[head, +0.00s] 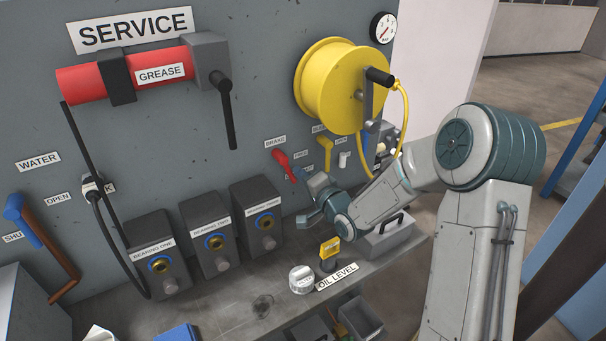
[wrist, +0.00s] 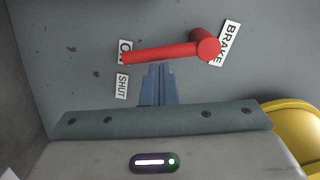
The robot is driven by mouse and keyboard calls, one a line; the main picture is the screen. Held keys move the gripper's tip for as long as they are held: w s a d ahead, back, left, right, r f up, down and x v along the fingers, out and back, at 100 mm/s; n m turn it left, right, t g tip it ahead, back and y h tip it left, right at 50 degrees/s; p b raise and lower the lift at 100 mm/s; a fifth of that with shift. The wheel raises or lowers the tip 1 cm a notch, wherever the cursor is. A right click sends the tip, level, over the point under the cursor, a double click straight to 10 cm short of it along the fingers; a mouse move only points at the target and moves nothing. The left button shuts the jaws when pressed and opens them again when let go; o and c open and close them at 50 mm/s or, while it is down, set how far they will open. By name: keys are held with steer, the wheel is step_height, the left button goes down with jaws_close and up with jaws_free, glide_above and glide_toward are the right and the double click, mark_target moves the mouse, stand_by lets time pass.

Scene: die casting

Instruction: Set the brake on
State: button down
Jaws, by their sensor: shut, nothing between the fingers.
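The red brake lever (wrist: 165,52) crosses the upper middle of the wrist view. Its pivot is at the right, beside the BRAKE label (wrist: 230,43), and its free end lies over the ON label (wrist: 124,46), partly hiding it. In the head view the red lever (head: 284,163) slants down to the right on the wall panel, below the BRAKE label (head: 275,142) and left of the FREE label (head: 301,154). My gripper (wrist: 160,69) is shut and empty, its fingertips close beside the lever's middle. I cannot tell whether they touch it.
A SHUT label (wrist: 122,86) is near my fingers. A yellow lever (head: 326,150) and a yellow hose reel (head: 338,85) are right of the brake. Bearing boxes (head: 213,245) stand left along the bench, and a yellow-topped oil level part (head: 329,250) is below my arm.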

steer(key=shift+s+a+f+m, duration=0.25)
steer(key=shift+a+f+m, duration=0.1)
steer(key=shift+m, duration=0.6)
steer(key=shift+s+a+f+m, duration=0.2)
steer(key=shift+a+m, duration=0.1)
steer(key=shift+m, duration=0.65)
steer(key=s+d+f+n+g+h, duration=0.1)
steer(key=s+d+n+g+h, duration=0.2)
steer(key=s+d+h, duration=0.45)
steer(key=s+d+f+n+g+h, duration=0.1)
steer(key=s+d+n+g+h, duration=0.2)
steer(key=d, duration=0.8)
steer(key=s+d+r+n+g, duration=0.1)
steer(key=s+r+n+g, duration=0.1)
steer(key=s, duration=0.8)
steer(key=s+r+n+g, duration=0.2)
steer(key=s+r+g, duration=0.1)
steer(key=s, duration=0.8)
steer(key=shift+s+d+r+n+b, duration=0.15)
steer(key=shift+d+r+n+b, duration=0.25)
steer(key=shift+r, duration=0.15)
